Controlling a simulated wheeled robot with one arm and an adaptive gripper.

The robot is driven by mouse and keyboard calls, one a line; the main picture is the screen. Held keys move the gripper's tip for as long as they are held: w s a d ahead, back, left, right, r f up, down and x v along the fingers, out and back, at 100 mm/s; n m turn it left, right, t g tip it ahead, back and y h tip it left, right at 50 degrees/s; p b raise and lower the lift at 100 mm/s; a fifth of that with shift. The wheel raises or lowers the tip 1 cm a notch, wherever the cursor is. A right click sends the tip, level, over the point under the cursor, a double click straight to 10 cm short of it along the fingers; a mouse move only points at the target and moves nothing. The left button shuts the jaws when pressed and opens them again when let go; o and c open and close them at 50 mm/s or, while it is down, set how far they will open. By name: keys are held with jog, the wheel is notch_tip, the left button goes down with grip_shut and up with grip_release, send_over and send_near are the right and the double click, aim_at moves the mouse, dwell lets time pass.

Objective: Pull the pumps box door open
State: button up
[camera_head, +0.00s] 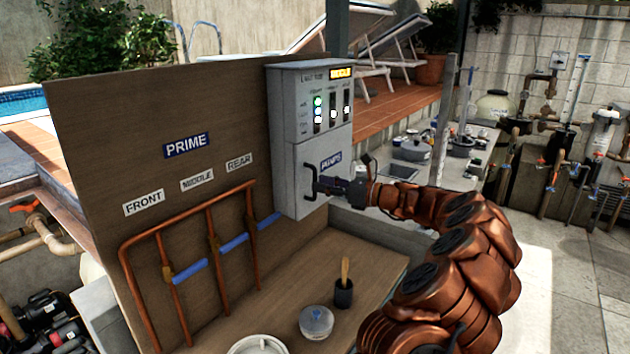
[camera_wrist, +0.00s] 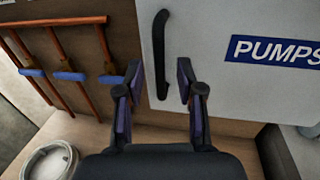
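The pumps box (camera_head: 310,130) is a grey-white cabinet on a wooden panel, with lights and switches on its upper front. Its lower door (camera_head: 303,160) carries a blue PUMPS label (camera_wrist: 275,50) and looks closed. The black upright handle (camera_head: 308,182) is at the door's left side; it also shows in the wrist view (camera_wrist: 160,50). My gripper (camera_wrist: 159,82) is open, with one finger on each side of the handle's lower part in the picture. Gaps show between both fingers and the handle. In the head view my gripper (camera_head: 335,186) is at the door front, partly covering it.
Copper pipes (camera_head: 210,225) with blue sections run along the panel left of the box. A wooden bench (camera_head: 370,265) below holds a dark cup with a brush (camera_head: 344,290), a clear-lidded jar (camera_head: 316,322) and a white round container (camera_head: 258,344). Paved floor is clear at right.

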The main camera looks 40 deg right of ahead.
aim_at(314, 196)
jog(key=shift+x, duration=1.5)
grip_shut()
